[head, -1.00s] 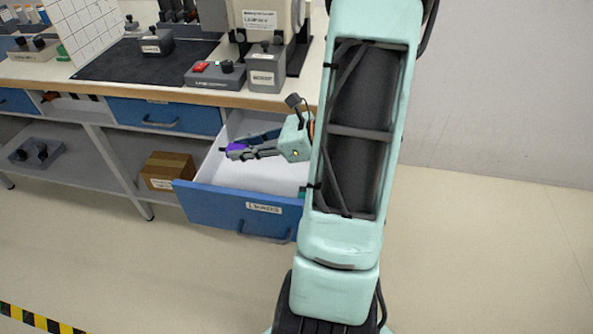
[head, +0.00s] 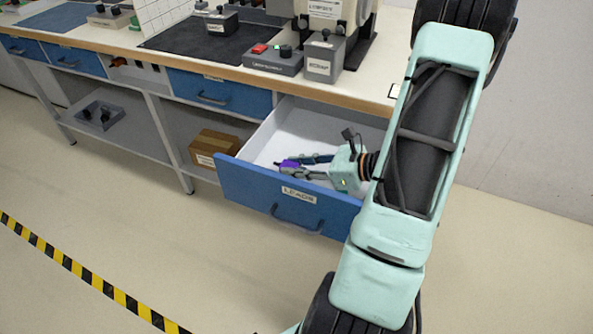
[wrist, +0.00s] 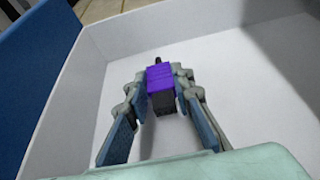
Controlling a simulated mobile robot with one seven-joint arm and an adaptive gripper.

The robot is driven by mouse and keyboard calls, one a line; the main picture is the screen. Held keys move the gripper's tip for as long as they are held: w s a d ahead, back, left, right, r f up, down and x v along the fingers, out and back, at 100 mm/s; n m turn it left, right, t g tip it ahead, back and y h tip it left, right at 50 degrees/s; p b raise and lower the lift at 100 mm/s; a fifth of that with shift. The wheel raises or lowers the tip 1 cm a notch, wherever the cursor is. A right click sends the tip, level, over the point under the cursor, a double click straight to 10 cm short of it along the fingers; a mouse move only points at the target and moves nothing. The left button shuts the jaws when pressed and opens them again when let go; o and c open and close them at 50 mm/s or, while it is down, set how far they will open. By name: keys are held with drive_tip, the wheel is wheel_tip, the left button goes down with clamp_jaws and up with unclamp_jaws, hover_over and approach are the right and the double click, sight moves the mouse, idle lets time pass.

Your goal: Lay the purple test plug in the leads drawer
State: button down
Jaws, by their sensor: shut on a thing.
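The purple test plug (wrist: 161,77) is held between the fingers of my gripper (wrist: 160,88) in the wrist view, with its dark end toward my palm. In the head view the plug (head: 289,164) and my gripper (head: 292,167) are within the outline of the open leads drawer (head: 288,195). The drawer has a blue front labelled LEADS and a white inside (wrist: 240,62). The white floor under the plug looks bare. I cannot tell whether the plug touches the floor.
The worktop (head: 200,58) above carries a dark mat, a grey box with a red button (head: 272,58) and other devices. A closed blue drawer (head: 220,95) is to the left. A cardboard box (head: 215,148) sits on the lower shelf.

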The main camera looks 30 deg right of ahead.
drive_tip(key=shift+f, duration=0.55)
drive_tip(key=shift+f+b, duration=0.3)
drive_tip(key=shift+f, duration=0.05)
drive_tip(key=c, duration=1.7)
unclamp_jaws()
drive_tip(key=shift+r+p, duration=0.55)
drive_tip(key=shift+r, duration=0.05)
drive_tip(key=v, duration=0.4)
drive_tip(key=p+v, duration=0.1)
drive_tip(key=v, duration=0.6)
drive_tip(key=shift+s+d+f, duration=0.1)
drive_tip(key=shift+s+d, duration=0.2)
drive_tip(key=shift+s, duration=0.1)
